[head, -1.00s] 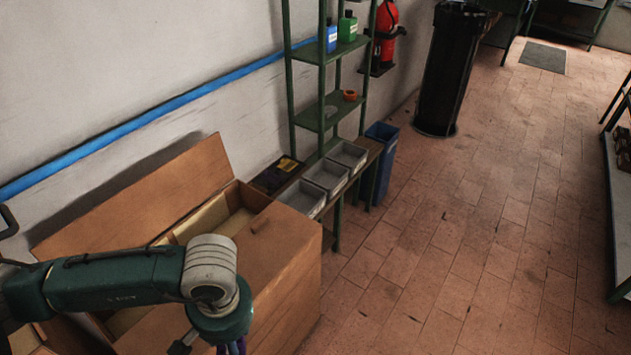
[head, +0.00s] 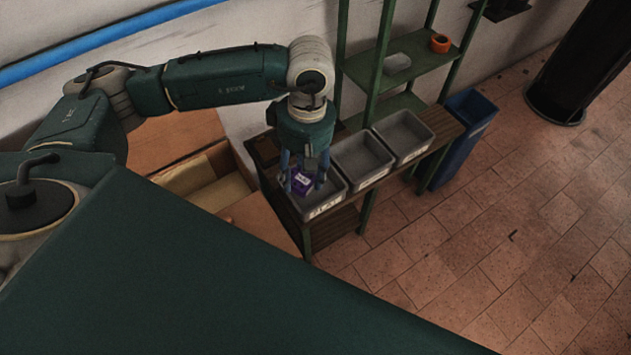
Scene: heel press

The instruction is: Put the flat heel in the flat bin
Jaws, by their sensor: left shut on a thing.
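My left gripper (head: 303,182) points down over the nearest of three grey bins (head: 333,199). It is shut on a small purple piece with a white label, which I take to be the flat heel (head: 301,179). The heel is at or just inside the bin's opening; I cannot tell whether it touches the bottom. The fingers partly hide it. The bin has a white label on its front, too small to read. The middle bin (head: 363,178) and the far bin (head: 426,151) look empty. My right gripper is not in view.
The bins stand in a row on a dark wooden bench (head: 447,124). A green shelf rack (head: 371,80) rises behind them, close to my arm. A wooden chest (head: 222,160) stands open to the left. A blue waste bin (head: 465,135) is at the bench's far end. Tiled floor lies clear at right.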

